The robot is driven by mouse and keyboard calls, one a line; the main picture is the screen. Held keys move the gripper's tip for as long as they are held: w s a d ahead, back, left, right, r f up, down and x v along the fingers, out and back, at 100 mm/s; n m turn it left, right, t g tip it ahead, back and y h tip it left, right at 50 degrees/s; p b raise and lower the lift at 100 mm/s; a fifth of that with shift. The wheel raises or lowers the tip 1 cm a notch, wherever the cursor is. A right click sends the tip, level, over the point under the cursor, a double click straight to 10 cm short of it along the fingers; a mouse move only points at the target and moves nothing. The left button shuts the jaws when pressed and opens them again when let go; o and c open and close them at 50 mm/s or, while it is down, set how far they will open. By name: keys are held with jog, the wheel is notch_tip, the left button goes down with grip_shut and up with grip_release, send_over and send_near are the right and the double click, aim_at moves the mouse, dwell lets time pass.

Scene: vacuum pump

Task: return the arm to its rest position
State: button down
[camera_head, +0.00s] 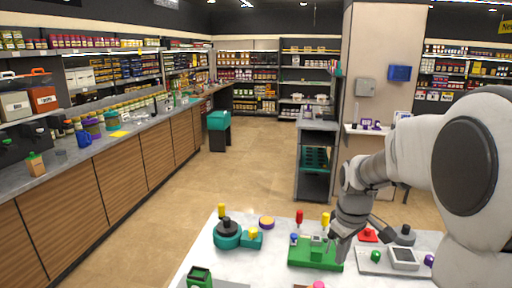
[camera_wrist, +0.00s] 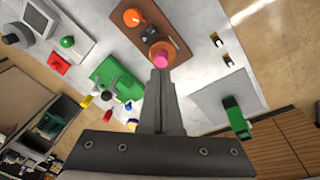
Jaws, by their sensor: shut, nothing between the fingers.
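My arm reaches in from the right of the head view and bends down over the white table (camera_head: 225,272). My gripper (camera_head: 338,250) points down beside the green device (camera_head: 312,255) on the table. In the wrist view the two fingers of my gripper (camera_wrist: 161,72) lie together with nothing between them. Their tips overlap the edge of a pink knob (camera_wrist: 162,54) on a brown board (camera_wrist: 140,20) in that view; I cannot tell whether they touch it. The green device also shows in the wrist view (camera_wrist: 115,82), left of the fingers.
A teal round device (camera_head: 228,240) stands left on the table. A grey board (camera_head: 376,264) with a small screen and coloured knobs lies right. A green block (camera_head: 198,278) is at the front left. A long counter (camera_head: 110,160) runs along the left; open floor lies beyond the table.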

jog(key=s+a+r+m+t, duration=0.1)
jog(key=s+a+r+m, duration=0.1)
jog(key=s, duration=0.5)
jog(key=s+a+r+m+t, duration=0.1)
jog(key=s+a+r+m, duration=0.1)
jog(key=s+r, duration=0.2)
jog(key=s+a+r+m+t, duration=0.1)
jog(key=s+r, duration=0.3)
jog(key=s, duration=0.6)
jog(key=shift+a+m+t, duration=0.4)
jog(key=shift+a+m, duration=0.25)
jog(key=shift+m, duration=0.15)
